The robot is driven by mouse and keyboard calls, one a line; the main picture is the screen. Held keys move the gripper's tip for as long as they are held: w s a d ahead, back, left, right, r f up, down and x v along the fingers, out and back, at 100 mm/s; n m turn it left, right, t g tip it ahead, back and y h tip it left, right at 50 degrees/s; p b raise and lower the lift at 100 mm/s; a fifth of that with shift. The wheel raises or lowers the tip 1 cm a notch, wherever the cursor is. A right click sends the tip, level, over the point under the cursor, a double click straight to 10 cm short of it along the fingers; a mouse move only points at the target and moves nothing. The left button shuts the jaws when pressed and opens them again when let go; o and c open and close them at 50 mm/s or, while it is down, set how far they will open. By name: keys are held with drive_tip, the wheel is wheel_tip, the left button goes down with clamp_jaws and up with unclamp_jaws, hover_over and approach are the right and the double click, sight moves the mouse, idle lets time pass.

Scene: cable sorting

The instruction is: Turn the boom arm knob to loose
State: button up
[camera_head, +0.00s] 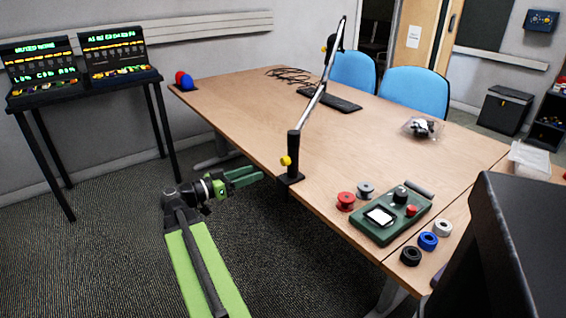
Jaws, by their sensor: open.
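The boom arm (322,85) is clamped to the near edge of the table and rises as a thin silver and black pole, leaning back to the right. A yellow knob (286,161) sits low on the left side of its black post (294,148). My gripper (248,176) is green, open and empty. It is off the table's near edge, to the left of and slightly below the yellow knob, apart from it. The knob's setting cannot be read.
The wooden table (235,105) carries a keyboard (330,99), a green device (392,217), several cable or tape spools and a clear bag (422,127). Blue chairs (415,92) stand behind. A black stand with two displays (82,75) is at left. The carpet left of the table is clear.

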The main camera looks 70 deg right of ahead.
sight(283, 163)
drive_tip(key=x, duration=1.1)
drive_tip(key=shift+s+d, duration=0.15)
drive_tip(key=shift+d, duration=0.1)
